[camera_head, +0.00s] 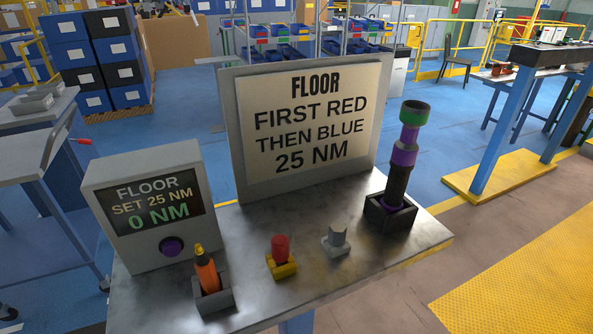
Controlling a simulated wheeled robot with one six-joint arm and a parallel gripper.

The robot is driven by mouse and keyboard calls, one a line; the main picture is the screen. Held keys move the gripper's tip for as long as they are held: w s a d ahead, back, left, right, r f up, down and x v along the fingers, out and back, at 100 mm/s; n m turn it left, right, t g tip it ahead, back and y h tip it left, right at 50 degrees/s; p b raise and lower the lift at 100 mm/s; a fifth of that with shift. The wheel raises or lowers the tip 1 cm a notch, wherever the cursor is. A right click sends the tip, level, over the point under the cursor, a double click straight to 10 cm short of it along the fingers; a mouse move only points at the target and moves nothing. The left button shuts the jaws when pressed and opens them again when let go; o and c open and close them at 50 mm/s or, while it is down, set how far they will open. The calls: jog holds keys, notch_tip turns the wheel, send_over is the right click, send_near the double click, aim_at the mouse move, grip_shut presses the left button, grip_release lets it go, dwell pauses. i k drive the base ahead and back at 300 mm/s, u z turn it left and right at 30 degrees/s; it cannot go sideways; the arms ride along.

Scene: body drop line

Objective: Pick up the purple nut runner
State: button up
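The purple nut runner (401,168) stands upright, slightly tilted in the picture, at the right end of the metal table. It has a black body, purple bands and a green ring-shaped top. Its lower end sits in a black square holder (377,214). My gripper is not in view, and nothing is seen touching the nut runner.
The metal table (330,281) also bears a display box (163,255) reading 0 NM, a large sign (236,163), an orange tool (205,272) in a grey holder, a red-topped piece (280,247) on a yellow base, and a grey piece (336,240). Open floor lies right.

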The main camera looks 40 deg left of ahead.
aim_at(414, 114)
jog(key=u, duration=0.6)
jog(key=k, duration=0.5)
jog(key=z, duration=0.9)
jog(key=i, duration=1.1)
jog(key=u, duration=0.6)
